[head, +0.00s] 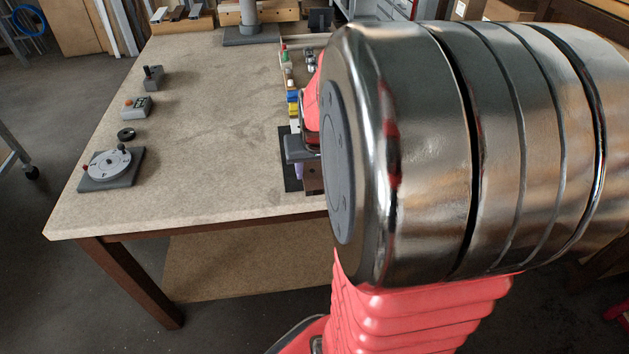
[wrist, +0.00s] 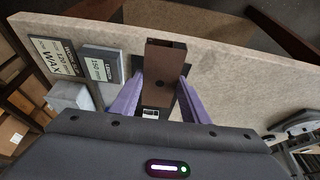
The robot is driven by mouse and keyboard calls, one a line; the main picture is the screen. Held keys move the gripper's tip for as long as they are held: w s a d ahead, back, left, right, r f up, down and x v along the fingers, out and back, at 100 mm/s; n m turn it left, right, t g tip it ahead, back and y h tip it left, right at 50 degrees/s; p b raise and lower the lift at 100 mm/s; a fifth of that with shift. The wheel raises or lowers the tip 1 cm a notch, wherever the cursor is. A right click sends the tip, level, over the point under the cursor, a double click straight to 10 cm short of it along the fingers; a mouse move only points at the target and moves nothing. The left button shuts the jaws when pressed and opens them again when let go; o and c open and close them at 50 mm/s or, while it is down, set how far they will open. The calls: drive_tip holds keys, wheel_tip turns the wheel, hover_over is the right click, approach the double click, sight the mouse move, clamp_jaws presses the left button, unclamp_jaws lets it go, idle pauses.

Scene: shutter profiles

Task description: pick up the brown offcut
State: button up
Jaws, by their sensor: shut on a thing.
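The brown offcut (wrist: 165,60) is a short, dark brown hollow profile with a round hole in its face. In the wrist view it stands between the two purple fingers of my gripper (wrist: 160,92), which is shut on it. In the head view a bit of the brown offcut (head: 313,180) shows at the table's near right, beside a purple finger of my gripper (head: 299,171). My own arm hides most of that area. I cannot tell whether the offcut touches the surface below it.
A dark mat (head: 290,178) lies below my gripper on the worktable (head: 200,150). A row of coloured pieces (head: 292,97) runs behind it. A round dial fixture (head: 109,165) sits far left; the table's middle is clear.

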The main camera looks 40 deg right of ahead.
drive_tip(key=shift+r, duration=1.45)
